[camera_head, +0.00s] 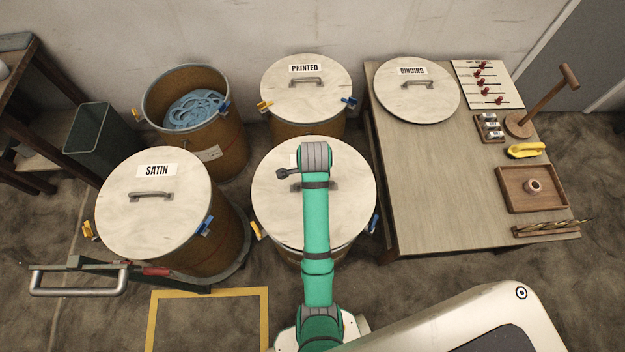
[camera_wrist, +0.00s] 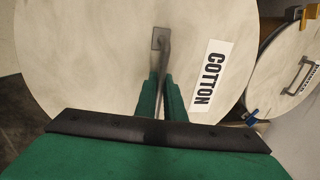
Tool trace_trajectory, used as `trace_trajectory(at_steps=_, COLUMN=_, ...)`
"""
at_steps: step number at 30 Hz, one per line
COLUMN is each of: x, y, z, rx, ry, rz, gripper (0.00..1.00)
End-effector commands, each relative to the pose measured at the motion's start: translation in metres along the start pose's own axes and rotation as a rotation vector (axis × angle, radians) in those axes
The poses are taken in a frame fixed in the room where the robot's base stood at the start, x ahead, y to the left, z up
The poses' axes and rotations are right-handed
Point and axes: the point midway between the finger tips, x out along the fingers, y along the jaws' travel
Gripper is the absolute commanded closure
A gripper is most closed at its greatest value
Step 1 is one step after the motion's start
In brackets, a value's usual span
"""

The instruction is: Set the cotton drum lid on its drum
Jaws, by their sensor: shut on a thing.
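The cotton drum lid (camera_wrist: 85,60) is a pale round disc with a COTTON label (camera_wrist: 208,76) and a dark bar handle (camera_wrist: 163,45). My gripper (camera_wrist: 160,92) is shut on that handle, one green finger on each side. In the head view the lid (camera_head: 275,205) is at the centre, partly covered by my arm. It looks level and lies over a brown drum (camera_head: 342,252), whose side shows only a little below the rim. I cannot tell whether the lid touches the drum. A blue clip (camera_head: 374,223) and a yellow clip (camera_head: 256,230) are at the drum's sides.
Lidded SATIN (camera_head: 125,215) and PRINTED (camera_head: 282,82) drums stand left and behind. An open drum (camera_head: 229,150) holds blue strips. The BINDING lid (camera_head: 392,95) lies on the table (camera_head: 425,190) at right. A green bin (camera_head: 98,140) and a trolley handle (camera_head: 75,290) are at left.

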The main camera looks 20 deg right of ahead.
Motion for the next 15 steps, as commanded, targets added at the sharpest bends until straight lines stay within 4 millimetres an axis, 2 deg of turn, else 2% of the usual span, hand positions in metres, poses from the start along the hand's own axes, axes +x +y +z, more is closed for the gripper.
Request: trace_trajectory(at_steps=15, x=0.047, y=0.009, z=0.001, rx=-0.003, ry=-0.001, rz=0.001, gripper=1.0)
